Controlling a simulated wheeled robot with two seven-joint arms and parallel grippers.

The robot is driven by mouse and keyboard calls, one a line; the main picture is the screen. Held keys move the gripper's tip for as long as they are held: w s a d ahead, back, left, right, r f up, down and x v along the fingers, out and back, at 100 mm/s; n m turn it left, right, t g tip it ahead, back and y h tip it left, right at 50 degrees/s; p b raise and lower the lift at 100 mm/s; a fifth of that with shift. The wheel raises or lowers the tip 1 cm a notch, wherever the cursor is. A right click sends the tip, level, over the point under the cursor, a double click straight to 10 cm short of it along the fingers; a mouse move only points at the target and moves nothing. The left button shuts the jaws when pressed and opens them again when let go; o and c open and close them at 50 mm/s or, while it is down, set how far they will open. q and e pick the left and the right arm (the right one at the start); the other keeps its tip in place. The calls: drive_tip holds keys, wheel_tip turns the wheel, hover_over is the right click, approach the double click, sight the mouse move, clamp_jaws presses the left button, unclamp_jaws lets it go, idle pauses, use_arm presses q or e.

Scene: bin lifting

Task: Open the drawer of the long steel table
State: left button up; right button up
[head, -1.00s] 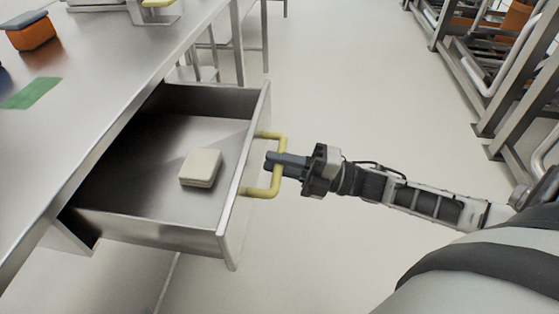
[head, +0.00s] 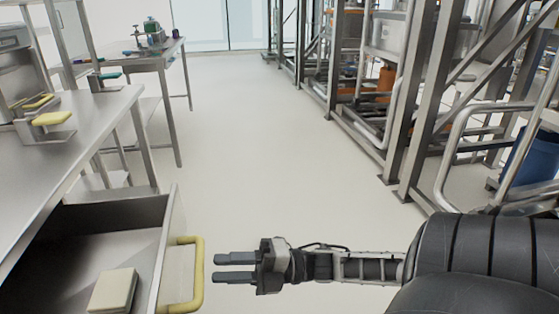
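The long steel table (head: 75,130) runs along the left in the head view. Its drawer (head: 130,212) is pulled out at the lower left, its near part cut off by the frame edge. A cream box-shaped item (head: 113,290) lies inside it. The yellow handle (head: 198,272) is on the drawer's front. My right gripper (head: 216,268) is open and empty, just right of the handle and apart from it, with its fingers pointing left. My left gripper is out of view.
Yellow-topped items (head: 52,118) stand on the table. A second table (head: 150,60) is farther back. Steel racks (head: 400,110) and a blue bin (head: 533,160) line the right side. The floor (head: 270,150) between is clear.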

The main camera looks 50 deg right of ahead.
drive_tip(key=v, duration=1)
drive_tip(key=shift+s+d, duration=0.25)
drive_tip(key=shift+d, duration=0.05)
